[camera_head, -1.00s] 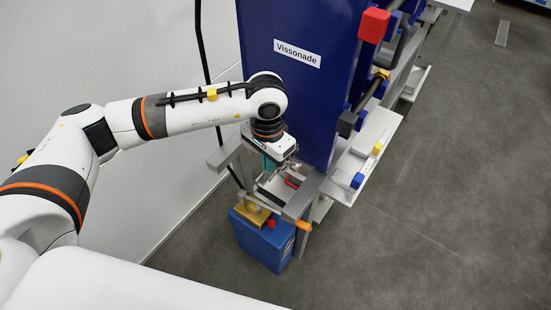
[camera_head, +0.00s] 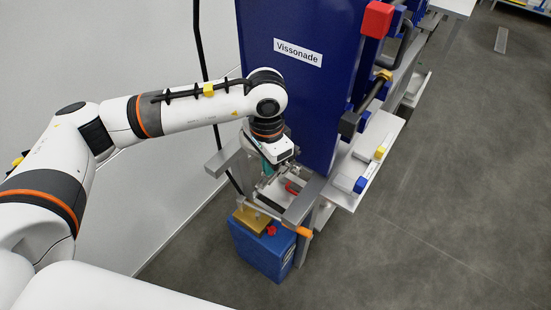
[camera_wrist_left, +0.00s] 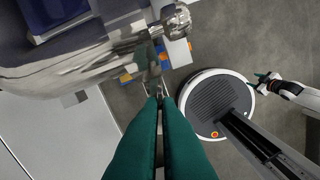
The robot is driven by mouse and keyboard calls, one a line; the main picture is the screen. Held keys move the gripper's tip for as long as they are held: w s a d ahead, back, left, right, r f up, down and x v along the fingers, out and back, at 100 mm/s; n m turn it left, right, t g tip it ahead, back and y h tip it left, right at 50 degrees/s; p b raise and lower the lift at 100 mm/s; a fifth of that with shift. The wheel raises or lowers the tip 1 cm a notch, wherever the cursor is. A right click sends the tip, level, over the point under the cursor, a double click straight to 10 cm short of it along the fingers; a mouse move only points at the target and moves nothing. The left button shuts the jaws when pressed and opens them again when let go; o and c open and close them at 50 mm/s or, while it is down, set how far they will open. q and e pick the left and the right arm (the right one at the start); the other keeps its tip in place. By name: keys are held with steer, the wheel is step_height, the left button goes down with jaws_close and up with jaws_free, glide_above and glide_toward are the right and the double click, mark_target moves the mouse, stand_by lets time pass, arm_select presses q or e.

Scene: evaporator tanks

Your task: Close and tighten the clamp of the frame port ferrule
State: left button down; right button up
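My left gripper (camera_head: 265,168) points down beside the blue cabinet, over the metal frame (camera_head: 304,199); its teal fingers are partly hidden by the wrist. In the left wrist view its two fingers (camera_wrist_left: 162,97) run close together with a narrow gap. Their tips lie just below blurred metal fittings (camera_wrist_left: 153,62). I cannot tell whether they hold or touch anything. A shiny metal pipe (camera_wrist_left: 85,68) and a round metal end (camera_wrist_left: 176,20) show above them. I cannot make out the ferrule and clamp clearly. My right gripper (camera_wrist_left: 263,83) is small in the left wrist view, its teal fingers apart and empty.
The blue cabinet (camera_head: 300,90) labelled Vissonade stands right behind the left wrist. A blue canister (camera_head: 262,247) stands on the floor below the frame. A red part (camera_head: 292,188) lies within the frame. A white shelf (camera_head: 362,160) juts out right.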

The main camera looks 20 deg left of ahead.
arm_select(q)
steer(key=shift+f, duration=0.1)
steer(key=shift+f+m+b, duration=0.2)
steer(key=shift+m+b, duration=0.4)
steer(key=shift+b, duration=0.4)
steer(key=shift+r+m+b, duration=0.1)
steer(key=shift+m+b, duration=0.35)
steer(key=shift+m, duration=0.05)
steer(key=shift+r, duration=0.15)
steer(key=shift+f+m+b, duration=0.25)
steer(key=shift+m+b, duration=0.15)
steer(key=shift+b, duration=0.25)
steer(key=shift+r+m+b, duration=0.15)
steer(key=shift+m+b, duration=0.5)
steer(key=shift+m, duration=0.05)
steer(key=shift+r, duration=0.1)
